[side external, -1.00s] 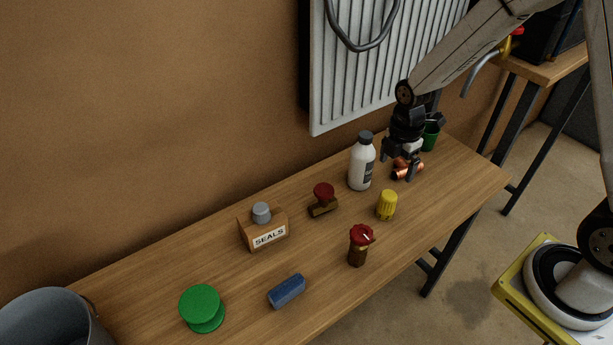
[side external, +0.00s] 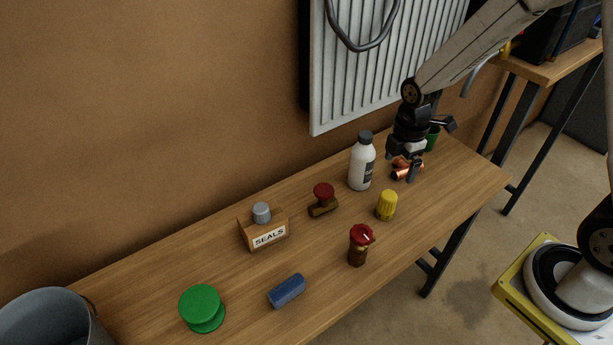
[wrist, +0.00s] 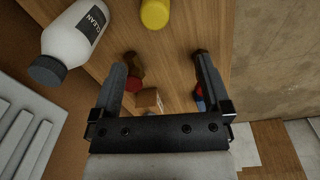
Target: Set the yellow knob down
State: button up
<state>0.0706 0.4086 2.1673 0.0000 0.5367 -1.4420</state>
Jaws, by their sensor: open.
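The yellow knob (side external: 386,205) stands upright on the wooden bench, right of centre in the side view. In the wrist view the yellow knob (wrist: 155,13) is at the top edge, beyond my fingertips and partly cut off. My gripper (side external: 402,168) is over the right part of the bench, behind the knob, above the copper fittings. In the wrist view my gripper (wrist: 160,62) has its fingers wide apart with nothing between them. The knob is clear of the gripper.
A white bottle (side external: 361,163) stands left of my gripper. Copper fittings (side external: 401,172) lie under it and a green cup (side external: 431,137) is behind. A red-topped valve (side external: 359,246), a red-handled stamp-like piece (side external: 323,198) and the SEALS box (side external: 265,232) stand nearby. Bare bench surrounds the knob.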

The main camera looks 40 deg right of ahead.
jog(key=s+a+r+m+t, duration=0.1)
jog(key=s+m, duration=0.3)
jog(key=m, duration=0.4)
jog(key=s+a+r+m+t, duration=0.1)
jog(key=s+r+m, duration=0.2)
jog(key=m, duration=0.4)
jog(key=shift+s+a+r+m, duration=0.3)
jog(key=shift+s+m, duration=0.1)
jog(key=shift+s, duration=0.3)
